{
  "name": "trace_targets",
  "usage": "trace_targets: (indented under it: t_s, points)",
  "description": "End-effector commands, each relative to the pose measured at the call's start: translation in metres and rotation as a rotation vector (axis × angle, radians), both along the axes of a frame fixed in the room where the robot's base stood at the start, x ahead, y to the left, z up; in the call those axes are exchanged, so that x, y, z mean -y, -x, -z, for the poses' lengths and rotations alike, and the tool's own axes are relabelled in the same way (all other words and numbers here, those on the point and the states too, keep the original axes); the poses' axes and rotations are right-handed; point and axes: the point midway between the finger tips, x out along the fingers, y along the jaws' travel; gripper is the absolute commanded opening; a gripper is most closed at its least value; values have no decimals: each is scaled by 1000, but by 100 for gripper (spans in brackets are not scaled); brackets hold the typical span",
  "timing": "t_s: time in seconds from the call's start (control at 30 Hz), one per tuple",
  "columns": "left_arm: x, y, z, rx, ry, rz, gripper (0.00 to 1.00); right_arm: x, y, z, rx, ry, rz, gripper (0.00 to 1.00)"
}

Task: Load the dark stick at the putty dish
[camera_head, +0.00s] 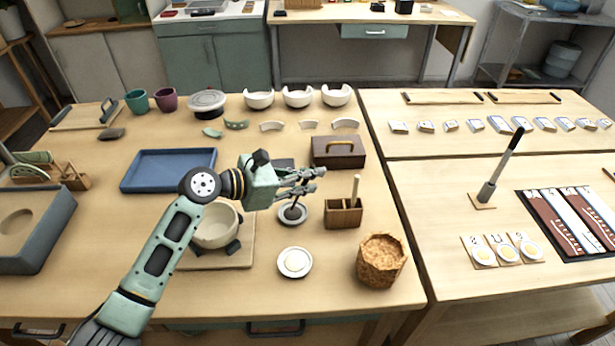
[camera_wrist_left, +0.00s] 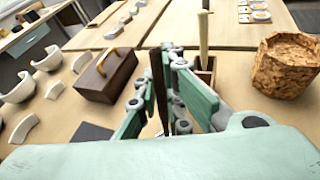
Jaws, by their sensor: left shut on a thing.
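My left gripper (camera_head: 312,180) is shut on the dark stick (camera_wrist_left: 157,85), which stands roughly upright between the fingers in the left wrist view. In the head view, the stick's lower part (camera_head: 294,203) shows below the fingers, over a small pale dish with a dark middle (camera_head: 292,226). I cannot tell whether its tip touches the dish's contents. A second small white dish (camera_head: 295,262) with a cream middle sits nearer the front. I cannot tell for sure which dish holds the putty. My right gripper is not in view.
A wooden holder (camera_head: 344,214) with a light stick stands right of the dishes. A cork-like pot (camera_head: 381,262) is at the front right. A bowl (camera_head: 215,228) on a board lies under my left arm. A wooden box (camera_head: 338,152) and blue tray (camera_head: 168,169) stand behind.

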Motion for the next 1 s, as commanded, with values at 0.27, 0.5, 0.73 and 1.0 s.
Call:
trace_targets:
  t_s: [0.27,0.5,0.73,1.0]
  points:
    - [0,0,1,-1,0,0,0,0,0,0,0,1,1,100]
    - [0,0,4,-1,0,0,0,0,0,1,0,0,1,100]
    - [0,0,7,-2,1,-1,0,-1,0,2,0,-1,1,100]
    - [0,0,10,-1,0,0,0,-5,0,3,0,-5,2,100]
